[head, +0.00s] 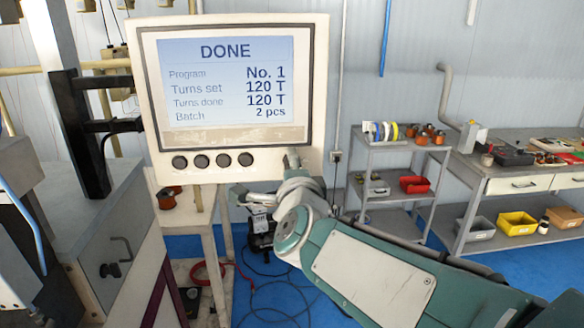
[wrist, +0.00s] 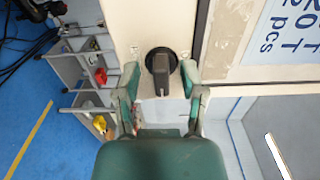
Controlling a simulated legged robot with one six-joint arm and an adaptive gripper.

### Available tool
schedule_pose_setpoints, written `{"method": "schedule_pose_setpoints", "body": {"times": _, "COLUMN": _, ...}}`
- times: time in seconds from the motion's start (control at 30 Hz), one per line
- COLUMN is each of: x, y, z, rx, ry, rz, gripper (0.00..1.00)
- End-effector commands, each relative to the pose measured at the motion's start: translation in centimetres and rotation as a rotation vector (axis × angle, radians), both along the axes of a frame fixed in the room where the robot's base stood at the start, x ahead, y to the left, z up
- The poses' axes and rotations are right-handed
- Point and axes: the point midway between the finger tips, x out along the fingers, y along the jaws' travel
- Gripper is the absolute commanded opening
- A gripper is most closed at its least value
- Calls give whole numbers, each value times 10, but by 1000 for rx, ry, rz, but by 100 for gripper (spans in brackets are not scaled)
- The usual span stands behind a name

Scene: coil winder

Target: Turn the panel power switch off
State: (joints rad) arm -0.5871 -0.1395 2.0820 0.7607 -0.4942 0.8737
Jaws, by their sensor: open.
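The control panel (head: 230,80) is a cream box with a lit screen that reads DONE. The power switch (wrist: 160,66), a black round knob with a raised grip bar, sits on the panel's cream border in the wrist view, beside the screen. Its bar runs up and down in that picture. My gripper (wrist: 161,78) is open, with one finger on each side of the knob and gaps left and right. In the head view my gripper (head: 266,176) is at the panel's lower right corner, and I cannot make out the switch there.
Several dark round buttons (head: 212,161) line the panel's lower edge. A grey trolley (head: 385,160) with spools and bins and a workbench (head: 500,180) stand behind, right. A grey machine cabinet (head: 105,240) stands left. Cables and a red hose lie on the blue floor.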

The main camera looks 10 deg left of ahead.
Motion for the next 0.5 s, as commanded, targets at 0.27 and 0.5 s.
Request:
{"method": "schedule_pose_setpoints", "body": {"times": 0.27, "x": 0, "y": 0, "z": 0, "rx": 0, "ry": 1, "rz": 0, "gripper": 0}}
{"method": "schedule_pose_setpoints", "body": {"times": 0.5, "x": 0, "y": 0, "z": -1, "rx": -3, "ry": 1, "rz": 0, "gripper": 0}}
